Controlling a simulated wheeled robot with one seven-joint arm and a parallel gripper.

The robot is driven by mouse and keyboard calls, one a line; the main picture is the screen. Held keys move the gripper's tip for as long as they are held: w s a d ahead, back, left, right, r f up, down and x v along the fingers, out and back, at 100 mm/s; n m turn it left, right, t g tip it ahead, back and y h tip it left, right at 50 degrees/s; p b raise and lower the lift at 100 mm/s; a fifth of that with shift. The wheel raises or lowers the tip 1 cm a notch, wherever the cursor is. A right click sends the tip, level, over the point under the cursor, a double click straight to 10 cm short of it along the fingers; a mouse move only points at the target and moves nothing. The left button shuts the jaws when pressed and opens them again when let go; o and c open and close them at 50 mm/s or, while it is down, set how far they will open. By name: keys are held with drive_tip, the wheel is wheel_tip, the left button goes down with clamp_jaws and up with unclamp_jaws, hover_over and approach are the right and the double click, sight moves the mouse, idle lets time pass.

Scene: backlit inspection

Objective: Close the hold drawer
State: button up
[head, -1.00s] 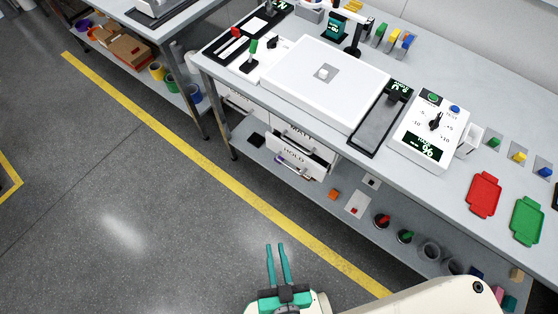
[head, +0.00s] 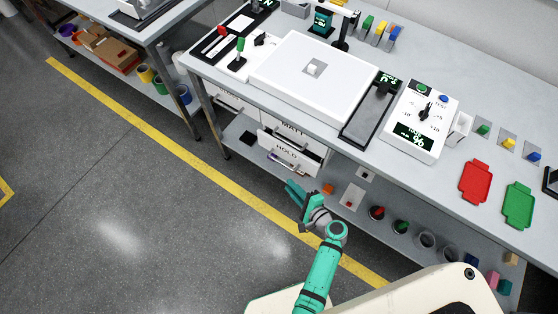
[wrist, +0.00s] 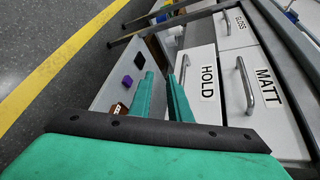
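The hold drawer (head: 287,152) is the lower drawer under the bench. Its white front, with a HOLD label and a bar handle, stands out a little beyond the MATT drawer (head: 290,130) above it, so it looks partly open. In the wrist view the HOLD front (wrist: 201,95) is just right of my fingers, its handle near the right fingertip. My gripper (head: 291,190) is below and in front of the drawer in the head view, apart from it. In the wrist view my gripper (wrist: 161,76) has its teal fingers apart with nothing between them.
A lower shelf (head: 240,135) runs under the bench, with cups, small blocks and a white plate (head: 352,196). A purple block (wrist: 127,80) lies left of my fingers in the wrist view. The bench legs stand left of the drawers. The floor in front is clear.

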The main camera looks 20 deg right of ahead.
sight(279, 161)
drive_tip(key=shift+m+t+y, duration=0.5)
drive_tip(key=shift+m+t, duration=0.1)
drive_tip(key=shift+t, duration=0.1)
drive_tip(key=w, duration=0.4)
drive_tip(key=w+a, duration=0.1)
drive_tip(key=w, duration=0.7)
drive_tip(key=shift+w+a+r, duration=0.25)
drive_tip(key=shift+r, duration=0.1)
clamp_jaws()
